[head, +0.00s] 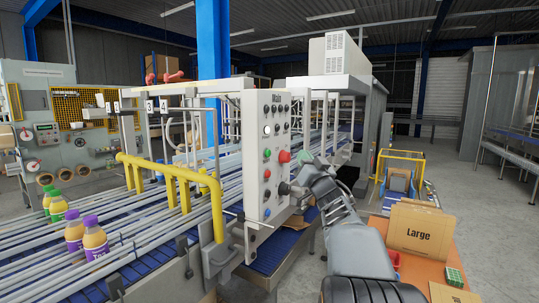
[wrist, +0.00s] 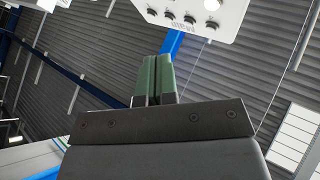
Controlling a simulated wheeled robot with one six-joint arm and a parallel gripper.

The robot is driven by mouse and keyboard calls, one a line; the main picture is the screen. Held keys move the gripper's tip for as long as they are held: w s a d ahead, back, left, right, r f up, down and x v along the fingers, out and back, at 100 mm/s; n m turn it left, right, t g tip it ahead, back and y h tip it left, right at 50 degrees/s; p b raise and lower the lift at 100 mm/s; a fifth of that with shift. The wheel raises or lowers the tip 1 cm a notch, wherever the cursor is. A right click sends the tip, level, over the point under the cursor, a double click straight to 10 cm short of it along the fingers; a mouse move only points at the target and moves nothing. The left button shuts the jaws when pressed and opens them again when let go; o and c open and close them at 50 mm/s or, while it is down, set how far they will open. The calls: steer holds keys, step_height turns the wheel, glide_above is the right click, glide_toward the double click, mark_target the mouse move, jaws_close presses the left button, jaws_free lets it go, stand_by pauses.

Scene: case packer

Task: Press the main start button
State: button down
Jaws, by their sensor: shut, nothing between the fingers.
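The control panel (head: 258,190) is a pale upright plate labelled "Main", standing at the end of the conveyor in the head view. It bears dark knobs in its upper part, a lit white button (head: 267,129), a green button (head: 267,153), a large red mushroom button (head: 284,156) and a blue button (head: 266,197). The button labels are too small to read. My gripper (head: 305,157) is to the right of the red button, apart from it in the picture. In the wrist view its green fingers (wrist: 155,77) are together and empty, with the panel (wrist: 190,38) tilted at the top.
A yellow guard rail (head: 175,172) and conveyor rails with purple-capped bottles (head: 95,238) lie left of the panel. An orange table with a cardboard box marked "Large" (head: 415,232) stands at right.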

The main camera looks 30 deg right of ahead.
mark_target(268, 153)
steer(key=w+a, duration=0.3)
steer(key=w, duration=0.4)
steer(key=shift+a, duration=0.4)
steer(key=shift+w, duration=0.25)
stand_by(1.7)
steer(key=shift+w+a, duration=0.15)
steer(key=shift+w, duration=0.05)
